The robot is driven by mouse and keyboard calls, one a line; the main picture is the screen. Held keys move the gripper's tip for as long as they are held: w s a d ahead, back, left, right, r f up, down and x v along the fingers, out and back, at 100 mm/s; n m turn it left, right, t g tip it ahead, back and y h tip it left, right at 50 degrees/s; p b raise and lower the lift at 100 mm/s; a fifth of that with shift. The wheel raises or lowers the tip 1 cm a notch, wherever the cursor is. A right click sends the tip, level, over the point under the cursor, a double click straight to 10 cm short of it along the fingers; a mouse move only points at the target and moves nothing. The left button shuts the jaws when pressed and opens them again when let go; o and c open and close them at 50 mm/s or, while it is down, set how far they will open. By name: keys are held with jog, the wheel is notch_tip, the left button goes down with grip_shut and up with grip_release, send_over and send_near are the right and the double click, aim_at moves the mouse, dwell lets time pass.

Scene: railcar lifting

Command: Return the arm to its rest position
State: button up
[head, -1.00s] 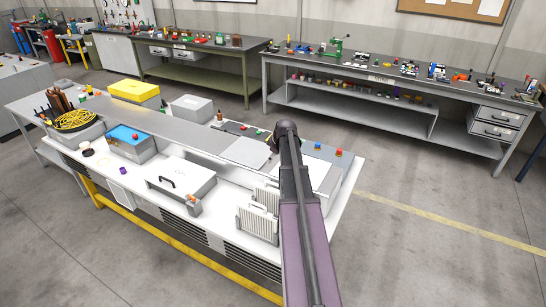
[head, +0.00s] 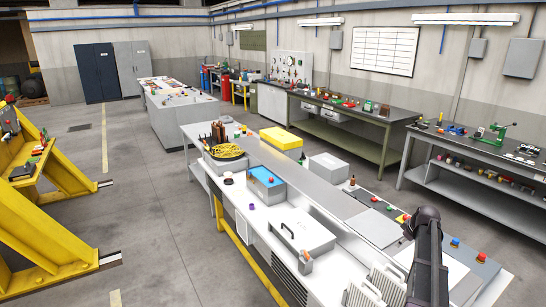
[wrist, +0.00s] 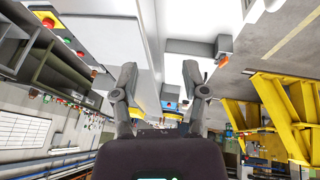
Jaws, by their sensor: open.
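My gripper (wrist: 160,85) shows in the wrist view with its two fingers spread apart and nothing between them. In the head view my dark arm (head: 427,250) rises at the lower right, over the right end of a long white and grey equipment bench (head: 262,222). My gripper's fingers cannot be made out in the head view. The wrist view is turned, with the bench surface at the top and the wall at the lower left.
Yellow lifting stands (head: 40,225) are at the left. Open floor (head: 150,220) lies between them and the bench.

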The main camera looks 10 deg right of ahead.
jog(key=s+a+f+m+g+b, duration=0.1)
jog(key=s+a+f+b, duration=0.2)
jog(key=a, duration=0.8)
jog(key=s+a+f+m+g+b, duration=0.1)
jog(key=s+a+f+b, duration=0.2)
jog(key=a, duration=0.9)
jog(key=s+a+f+m+g+b, duration=0.1)
jog(key=s+a+f+g+b, duration=0.2)
jog(key=a, duration=0.8)
jog(key=s+a+f+m+b, duration=0.2)
jog(key=s+a+f, duration=0.1)
jog(key=s+a, duration=0.5)
jog(key=shift+a+f, duration=0.4)
jog(key=shift+a, duration=0.6)
